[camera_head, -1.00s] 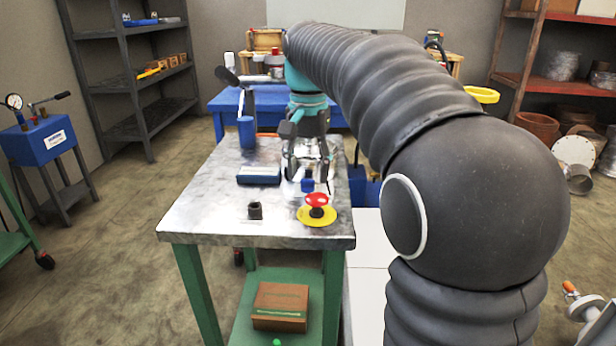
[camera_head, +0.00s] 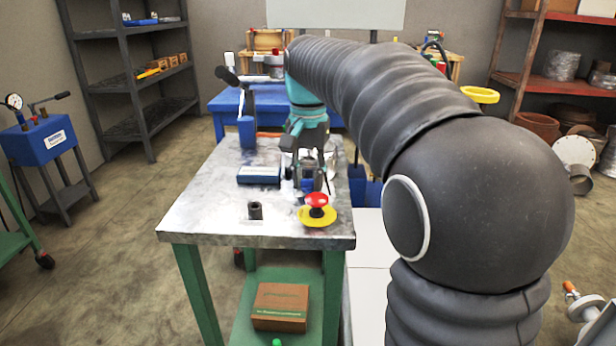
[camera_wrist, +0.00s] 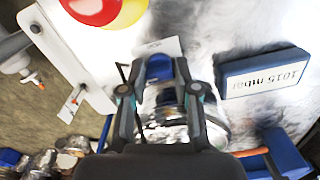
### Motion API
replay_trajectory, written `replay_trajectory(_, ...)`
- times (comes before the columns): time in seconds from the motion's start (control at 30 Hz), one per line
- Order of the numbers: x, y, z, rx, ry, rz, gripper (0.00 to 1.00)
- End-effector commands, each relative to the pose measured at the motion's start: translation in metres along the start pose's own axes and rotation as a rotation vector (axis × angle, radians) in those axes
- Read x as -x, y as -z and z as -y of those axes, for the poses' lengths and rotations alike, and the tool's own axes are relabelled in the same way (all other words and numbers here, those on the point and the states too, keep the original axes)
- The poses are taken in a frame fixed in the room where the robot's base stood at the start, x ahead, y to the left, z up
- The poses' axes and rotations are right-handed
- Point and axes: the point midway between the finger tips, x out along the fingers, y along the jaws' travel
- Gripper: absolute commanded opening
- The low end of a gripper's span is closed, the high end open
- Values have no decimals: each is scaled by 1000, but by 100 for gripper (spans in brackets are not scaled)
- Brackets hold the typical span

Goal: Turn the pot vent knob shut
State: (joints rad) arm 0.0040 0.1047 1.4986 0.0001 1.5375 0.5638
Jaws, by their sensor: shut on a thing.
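The pot vent knob is a small blue knob (camera_wrist: 160,68), between my gripper's fingertips in the wrist view. It also shows low by my gripper in the head view (camera_head: 307,185). My gripper (camera_wrist: 158,78) has one finger on each side of the knob and is shut on it. The shiny metal pot (camera_wrist: 165,118) lies under and behind the fingers and is largely hidden by them. In the head view my gripper (camera_head: 306,170) points down over the table, in front of the pot. The knob's exact angle is hard to tell.
A blue display (camera_wrist: 265,75) reading 1015 mbar lies beside the pot. A red button (camera_head: 317,200) on a yellow base stands near the front edge of the metal table (camera_head: 200,215). A dark socket (camera_head: 255,210) is left of it. The table's front left is clear.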

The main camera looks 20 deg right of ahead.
Motion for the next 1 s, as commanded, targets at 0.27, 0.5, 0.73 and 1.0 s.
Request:
replay_trajectory(0.27,0,0,0,109,-1,1,0)
replay_trajectory(0.5,0,0,1,290,-1,1,0)
replay_trajectory(0.73,0,0,1,461,-1,1,0)
replay_trajectory(1.0,0,0,1,597,-1,1,0)
